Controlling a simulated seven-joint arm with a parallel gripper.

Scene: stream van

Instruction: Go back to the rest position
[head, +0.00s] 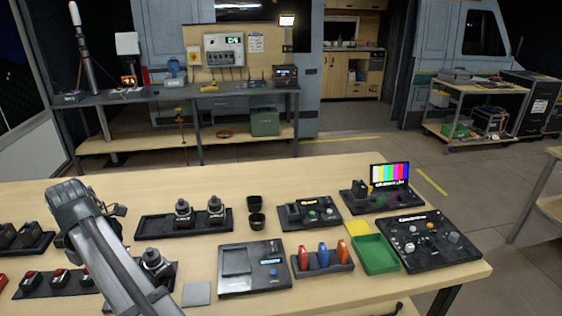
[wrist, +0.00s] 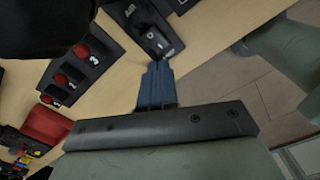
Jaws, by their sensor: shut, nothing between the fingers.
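My gripper (wrist: 158,68) shows in the wrist view with its blue-grey fingers together and nothing between them. Its tips are over the wooden table (wrist: 206,42), close to a dark switch box (wrist: 157,40) in the picture; I cannot tell the height gap. In the head view my grey arm rises from the bottom edge towards the left of the table, and I cannot make out the fingertips there.
A panel with red buttons (wrist: 82,50) lies left of the fingers in the wrist view. In the head view, a black tray with joysticks (head: 186,226), a grey device (head: 254,270), a green tray (head: 375,254) and a control panel (head: 424,240) crowd the table. Its back strip is clear.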

